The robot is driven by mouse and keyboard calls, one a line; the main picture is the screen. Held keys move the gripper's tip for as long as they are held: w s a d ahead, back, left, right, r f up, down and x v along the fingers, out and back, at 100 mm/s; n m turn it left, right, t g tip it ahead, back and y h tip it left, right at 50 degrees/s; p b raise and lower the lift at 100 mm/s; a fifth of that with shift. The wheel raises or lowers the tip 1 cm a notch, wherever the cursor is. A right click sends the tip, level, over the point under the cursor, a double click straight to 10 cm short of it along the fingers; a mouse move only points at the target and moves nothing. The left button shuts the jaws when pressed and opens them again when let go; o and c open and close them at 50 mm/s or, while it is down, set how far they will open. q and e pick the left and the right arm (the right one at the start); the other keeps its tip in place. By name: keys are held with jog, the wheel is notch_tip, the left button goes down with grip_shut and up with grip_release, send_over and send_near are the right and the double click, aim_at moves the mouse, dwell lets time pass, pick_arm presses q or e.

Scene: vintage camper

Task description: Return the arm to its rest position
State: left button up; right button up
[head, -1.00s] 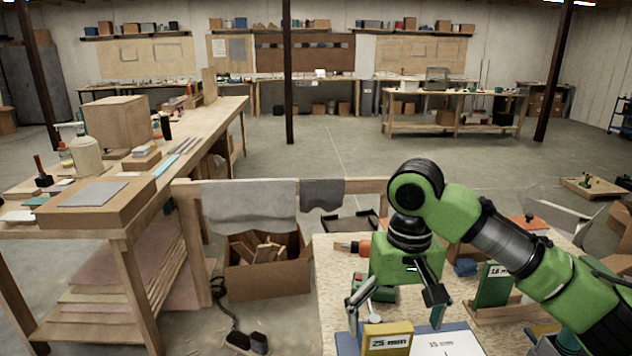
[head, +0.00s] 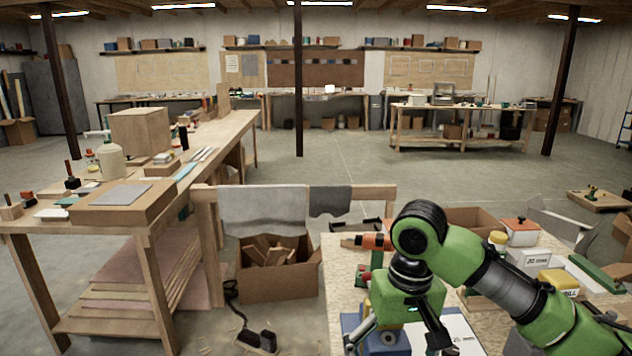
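My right arm, green and black, comes in from the lower right over the plywood bench (head: 345,285). Its gripper (head: 394,345) points down near the bottom edge of the head view. Its two fingers are spread apart, and I see nothing held between them. A white sheet or card with print (head: 462,335) lies just right of the fingers. A blue and yellow thing (head: 352,322) is partly hidden behind the gripper. My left gripper is not in view.
A red-orange tool (head: 372,242) lies behind my wrist. White boxes (head: 530,260) and a yellow box (head: 558,283) stand by my forearm. A wooden rail with grey cloths (head: 262,210) and a cardboard box of offcuts (head: 280,290) are left of the bench.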

jog(key=s+a+f+n+t+y, duration=0.15)
jog(key=s+a+f, duration=0.25)
jog(key=f, duration=0.4)
jog(key=s+a+f+n+y, duration=0.1)
jog(key=s+a+f+y, duration=0.1)
jog(key=s+a+f, duration=0.45)
jog(key=s+d+f+m+t+h, duration=0.1)
jog(key=s+d+f, duration=0.25)
jog(key=d, duration=0.25)
jog(key=s+d+f+h, duration=0.1)
jog(key=s+d+f, duration=0.2)
jog(key=s+d, duration=0.25)
jog(key=s+d+f+m+t+h, duration=0.1)
jog(key=s+d+f+h, duration=0.1)
jog(key=s+d+f, duration=0.3)
notch_tip(320, 180, down, 24)
jog(key=d+g, duration=0.1)
jog(key=g, duration=0.1)
jog(key=s+d+f, duration=0.1)
jog(key=s+f, duration=0.7)
jog(key=s, duration=0.1)
jog(key=s+d+f, duration=0.2)
jog(key=s+f, duration=0.6)
jog(key=s, duration=0.1)
jog(key=shift+d+f+g, duration=0.25)
jog(key=shift+f+g, duration=0.05)
jog(key=shift+g, duration=0.05)
jog(key=shift+n, duration=0.25)
